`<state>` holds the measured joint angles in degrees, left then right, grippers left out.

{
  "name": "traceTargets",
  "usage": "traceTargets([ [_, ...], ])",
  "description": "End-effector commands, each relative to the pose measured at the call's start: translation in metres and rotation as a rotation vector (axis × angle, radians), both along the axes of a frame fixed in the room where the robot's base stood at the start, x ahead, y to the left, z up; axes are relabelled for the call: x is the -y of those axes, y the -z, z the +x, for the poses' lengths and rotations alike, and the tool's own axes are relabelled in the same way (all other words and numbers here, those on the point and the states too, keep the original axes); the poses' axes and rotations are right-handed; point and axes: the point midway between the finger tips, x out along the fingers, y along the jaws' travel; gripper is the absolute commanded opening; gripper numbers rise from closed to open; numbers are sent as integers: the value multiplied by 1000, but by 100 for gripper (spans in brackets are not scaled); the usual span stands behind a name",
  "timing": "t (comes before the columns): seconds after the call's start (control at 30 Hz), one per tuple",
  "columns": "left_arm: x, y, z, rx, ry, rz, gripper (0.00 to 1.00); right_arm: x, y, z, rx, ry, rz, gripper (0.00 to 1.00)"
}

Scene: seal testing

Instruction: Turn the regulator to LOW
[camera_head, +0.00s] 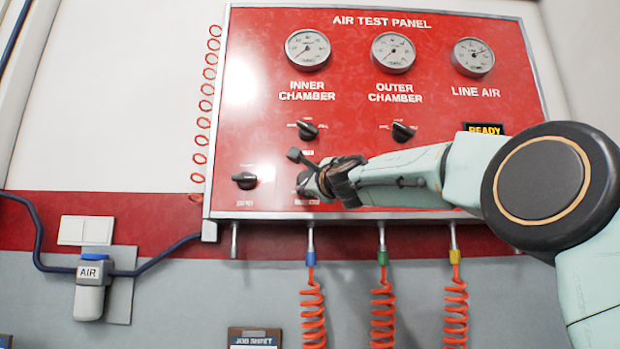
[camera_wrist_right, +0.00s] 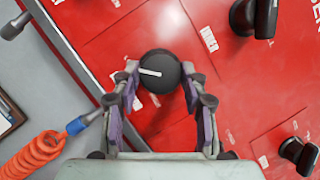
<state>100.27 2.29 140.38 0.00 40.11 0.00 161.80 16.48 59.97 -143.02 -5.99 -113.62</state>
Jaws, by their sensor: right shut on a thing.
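The air test panel (camera_head: 260,95) is red and fills the upper middle of the head view. My right gripper (camera_head: 318,182) is at its lower row, over a dark knob that it mostly hides there. In the right wrist view a round black knob (camera_wrist_right: 160,72) with a white pointer line sits between the fingers of my right gripper (camera_wrist_right: 162,88). The fingers are closed on its two sides. The pointer line points left in that view. The labels around this knob are too blurred or covered to read. My left gripper is not in view.
Another knob (camera_head: 244,180) is left of the gripper. Two knobs (camera_head: 308,130) (camera_head: 403,132) sit above it, under the gauges (camera_head: 308,49). Orange coiled hoses (camera_head: 313,310) hang below the panel. An air filter (camera_head: 91,285) is at lower left.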

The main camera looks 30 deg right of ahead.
Motion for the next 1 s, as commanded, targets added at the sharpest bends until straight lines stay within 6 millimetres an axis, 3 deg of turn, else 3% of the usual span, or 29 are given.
traceTargets([
  [0.37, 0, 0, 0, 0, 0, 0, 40, 2, -5, -2, 8, 7, -8, 12],
  [0.4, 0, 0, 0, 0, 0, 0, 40, 2, -5, -2, 8, 7, -8, 44],
  [0.67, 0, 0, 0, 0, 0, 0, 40, 1, -3, -1, 3, 4, -6, 66],
  [1.0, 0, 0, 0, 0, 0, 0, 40, 1, -1, 0, 0, 2, -5, 67],
])
